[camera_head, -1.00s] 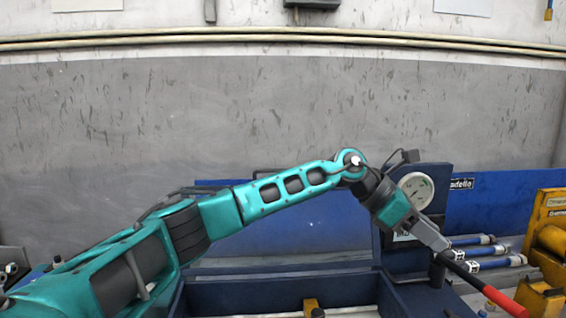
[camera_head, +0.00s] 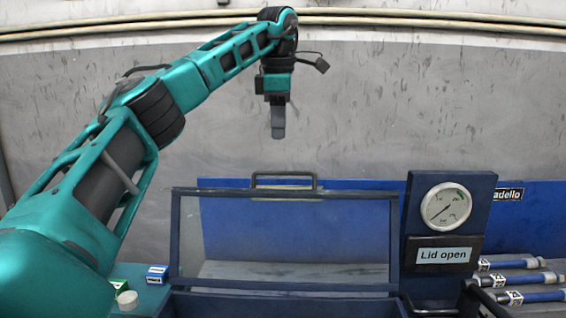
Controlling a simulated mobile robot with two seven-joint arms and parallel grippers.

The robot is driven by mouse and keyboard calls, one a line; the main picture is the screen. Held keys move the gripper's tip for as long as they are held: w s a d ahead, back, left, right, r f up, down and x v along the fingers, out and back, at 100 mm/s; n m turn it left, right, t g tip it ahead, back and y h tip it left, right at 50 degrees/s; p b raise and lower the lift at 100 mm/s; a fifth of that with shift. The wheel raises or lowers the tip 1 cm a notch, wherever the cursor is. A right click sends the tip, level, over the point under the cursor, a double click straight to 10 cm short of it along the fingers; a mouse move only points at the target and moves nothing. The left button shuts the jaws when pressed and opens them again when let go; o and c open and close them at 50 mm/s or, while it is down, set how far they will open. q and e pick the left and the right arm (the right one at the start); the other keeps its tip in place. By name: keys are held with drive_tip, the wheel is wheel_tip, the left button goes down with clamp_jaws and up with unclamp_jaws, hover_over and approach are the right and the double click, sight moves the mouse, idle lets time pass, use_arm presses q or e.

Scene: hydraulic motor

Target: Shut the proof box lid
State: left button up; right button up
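The proof box (camera_head: 290,306) is at the bottom of the head view, with only its upper edge showing. Its lid (camera_head: 181,240), a dark blue frame around a clear pane, stands raised at the back. A grey handle (camera_head: 283,175) sits on the lid's top edge. The sign (camera_head: 443,255) beside it reads "Lid open". My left gripper (camera_head: 278,132) points down above the lid handle, apart from it in the picture. Its fingers are seen edge-on, so I cannot tell whether they are open. My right gripper is not in view.
A blue panel with a round gauge (camera_head: 446,205) stands right of the lid. Several blue cylinders (camera_head: 516,279) lie at the far right. Small blue-and-white (camera_head: 157,274) and green boxes (camera_head: 120,285) sit left of the box.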

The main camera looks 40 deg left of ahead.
sight(280, 173)
use_arm(q)
drive_tip(key=f, duration=0.3)
drive_tip(key=w+f, duration=0.1)
drive_tip(key=f, duration=0.2)
drive_tip(key=a+f, duration=0.1)
drive_tip(key=f, duration=0.2)
drive_tip(key=shift+w+a+f+b, duration=0.1)
drive_tip(key=shift+w+f+b, duration=0.2)
drive_tip(key=shift+f, duration=0.05)
clamp_jaws()
